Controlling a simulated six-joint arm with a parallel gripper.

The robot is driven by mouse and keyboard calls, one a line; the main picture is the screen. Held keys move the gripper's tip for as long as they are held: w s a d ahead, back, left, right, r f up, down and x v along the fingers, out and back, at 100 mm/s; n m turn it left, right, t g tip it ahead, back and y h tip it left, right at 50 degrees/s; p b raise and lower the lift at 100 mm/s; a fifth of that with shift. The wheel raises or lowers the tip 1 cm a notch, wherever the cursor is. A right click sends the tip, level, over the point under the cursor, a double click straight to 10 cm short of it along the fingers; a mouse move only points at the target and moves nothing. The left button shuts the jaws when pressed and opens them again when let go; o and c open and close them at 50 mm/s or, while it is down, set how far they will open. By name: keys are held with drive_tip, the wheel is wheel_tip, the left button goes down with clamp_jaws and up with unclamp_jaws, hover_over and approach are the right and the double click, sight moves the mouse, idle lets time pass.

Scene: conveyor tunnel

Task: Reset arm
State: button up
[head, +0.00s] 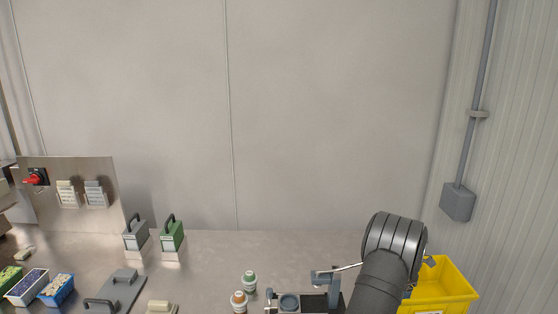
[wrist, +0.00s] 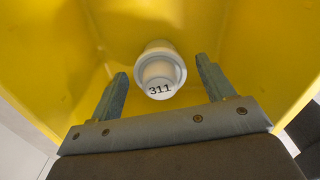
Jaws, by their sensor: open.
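My gripper (wrist: 162,85) shows in the wrist view with its two grey fingers apart. It points down into a yellow bin (wrist: 60,60). A white cup (wrist: 161,70) marked 311 lies inside the bin, seen between and beyond the fingertips; it looks apart from both fingers. In the head view my arm reaches over to the yellow bin (head: 452,284) at the lower right, and the gripper is hidden there.
Two small cups, one green-topped (head: 249,281) and one orange-topped (head: 239,301), stand left of a grey fixture (head: 325,284). Handled blocks, grey (head: 136,236) and green (head: 172,236), stand farther back. The steel table's middle is clear.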

wheel_tip(320, 180, down, 2)
drive_tip(key=shift+f, duration=0.1)
wheel_tip(320, 180, up, 11)
drive_tip(key=shift+f, duration=0.1)
drive_tip(key=w+a+r+n, duration=0.1)
drive_tip(key=w+a+r, duration=0.2)
drive_tip(key=w+a, duration=0.25)
drive_tip(key=w+a+r+n, duration=0.2)
drive_tip(key=a+n, duration=0.1)
drive_tip(key=a, duration=1.9)
drive_tip(key=s+a+f, duration=0.3)
drive_tip(key=s+a, duration=0.4)
drive_tip(key=a, duration=0.1)
drive_tip(key=shift+s+f+n, duration=0.15)
drive_tip(key=shift+s+n, duration=0.25)
drive_tip(key=shift+a, duration=0.1)
